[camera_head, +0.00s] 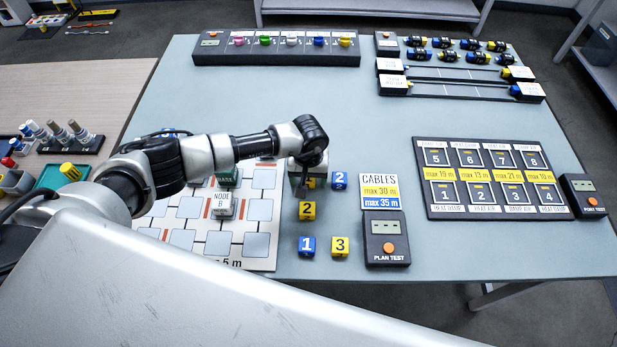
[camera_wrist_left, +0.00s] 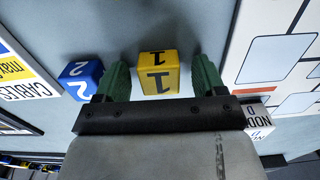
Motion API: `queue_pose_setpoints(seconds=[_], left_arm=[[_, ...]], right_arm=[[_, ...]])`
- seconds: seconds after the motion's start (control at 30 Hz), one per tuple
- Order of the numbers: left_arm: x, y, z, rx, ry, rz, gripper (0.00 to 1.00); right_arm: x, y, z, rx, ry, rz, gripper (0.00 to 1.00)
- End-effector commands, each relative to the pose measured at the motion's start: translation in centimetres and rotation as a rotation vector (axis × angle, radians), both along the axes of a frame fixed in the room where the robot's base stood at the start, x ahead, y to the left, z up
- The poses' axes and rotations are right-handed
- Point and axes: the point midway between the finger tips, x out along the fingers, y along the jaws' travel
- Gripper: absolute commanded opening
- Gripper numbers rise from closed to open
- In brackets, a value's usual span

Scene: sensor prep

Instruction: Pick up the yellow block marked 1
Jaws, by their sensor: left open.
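The yellow block marked 1 (camera_wrist_left: 158,75) stands between the two green fingers of my left gripper (camera_wrist_left: 162,68) in the left wrist view. The fingers are open, with a visible gap on each side of the block. In the head view my left gripper (camera_head: 308,178) points down over the block's spot and hides most of it. My right gripper is in neither view.
A blue block marked 2 (camera_head: 339,181) sits close to the right of the gripper. A yellow block 2 (camera_head: 307,211), a blue block 1 (camera_head: 307,246) and a yellow block 3 (camera_head: 340,247) are nearer. A white grid board (camera_head: 262,226) lies left; the cables panel (camera_head: 380,191) lies right.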

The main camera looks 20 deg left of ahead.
Motion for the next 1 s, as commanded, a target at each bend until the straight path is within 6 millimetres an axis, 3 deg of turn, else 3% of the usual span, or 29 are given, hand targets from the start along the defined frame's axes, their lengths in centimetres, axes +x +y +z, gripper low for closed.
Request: queue_pose_setpoints(seconds=[0.03,0.4,0.77,1.0], left_arm=[[0.0,0.0,0.0,0.000,0.000,0.000,0.70],[0.0,0.0,0.0,0.000,0.000,0.001,0.17],[0.1,0.0,0.7,0.000,-0.002,-0.001,0.17],[-0.2,-0.3,4.4,-0.002,-0.005,-0.006,0.17]], right_arm=[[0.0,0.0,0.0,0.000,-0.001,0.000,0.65],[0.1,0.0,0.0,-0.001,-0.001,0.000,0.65],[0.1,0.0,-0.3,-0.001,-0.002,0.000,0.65],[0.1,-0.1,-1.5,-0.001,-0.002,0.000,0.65]])
